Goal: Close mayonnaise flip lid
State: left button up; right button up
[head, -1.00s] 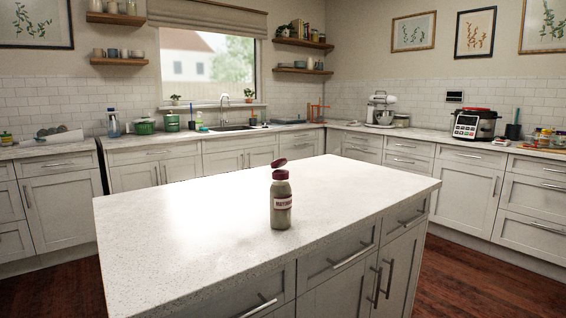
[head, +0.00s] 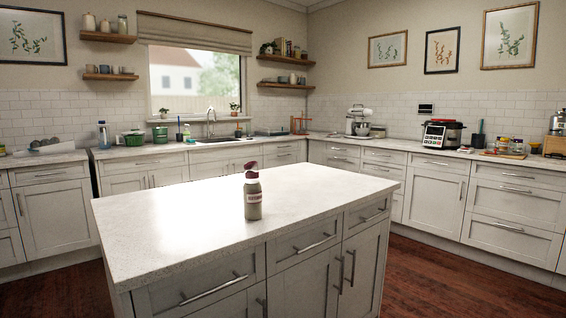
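The mayonnaise bottle (head: 253,201) stands upright on the white kitchen island top (head: 160,222), near its front edge. It has a greyish body, a label with red lettering and a dark red cap. Its dark red flip lid (head: 251,164) is raised, tilted up above the cap. Neither of my grippers shows in the head view.
The island top is otherwise clear. Drawer and door handles (head: 317,243) stick out from its front. Counters with a sink, a stand mixer (head: 358,121) and a multicooker (head: 441,135) run along the walls. Dark wood floor (head: 430,285) is free to the right.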

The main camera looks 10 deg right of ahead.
aim_at(250, 165)
jog(key=z, duration=0.5)
jog(key=i, duration=1.45)
jog(key=u, duration=0.85)
